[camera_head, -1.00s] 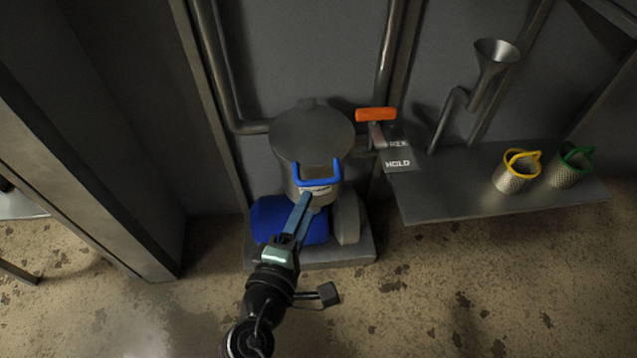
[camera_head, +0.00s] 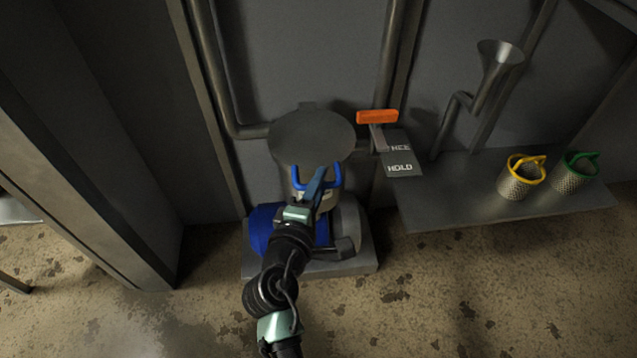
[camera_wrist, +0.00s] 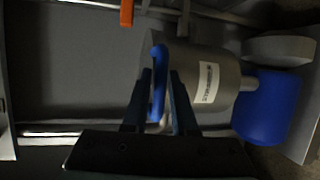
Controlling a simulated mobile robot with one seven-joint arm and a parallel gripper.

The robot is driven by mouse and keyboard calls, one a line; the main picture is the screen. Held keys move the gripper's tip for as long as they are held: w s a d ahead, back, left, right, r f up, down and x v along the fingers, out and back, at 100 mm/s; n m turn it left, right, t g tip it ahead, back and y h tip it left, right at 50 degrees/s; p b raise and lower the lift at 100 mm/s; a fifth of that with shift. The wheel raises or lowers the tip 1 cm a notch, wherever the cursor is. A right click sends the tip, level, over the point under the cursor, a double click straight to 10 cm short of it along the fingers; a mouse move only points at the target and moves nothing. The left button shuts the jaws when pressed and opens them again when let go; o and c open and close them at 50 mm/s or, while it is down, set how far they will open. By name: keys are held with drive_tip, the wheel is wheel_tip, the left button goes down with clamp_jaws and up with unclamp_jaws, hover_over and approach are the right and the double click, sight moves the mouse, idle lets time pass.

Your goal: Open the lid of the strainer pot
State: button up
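The strainer pot (camera_head: 327,200) is a grey cylinder against the wall. Its round grey lid (camera_head: 312,135) lies flat across the top, shut as far as I see. A blue U-shaped handle (camera_head: 297,180) sticks out at the lid's front; it also shows in the wrist view (camera_wrist: 159,62). My gripper (camera_head: 320,178) is at the handle, its fingers pointing up toward it. In the wrist view my gripper (camera_wrist: 158,92) is open, with one finger on each side of the handle. I cannot tell whether either finger touches it. My arm hides part of the pot's front.
A blue motor (camera_head: 262,228) sits below the pot on a grey base. An orange lever (camera_head: 377,117) stands right of the lid by a HOLD plate (camera_head: 400,168). Pipes run up the wall.

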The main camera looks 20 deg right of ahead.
clamp_jaws()
idle(1.1)
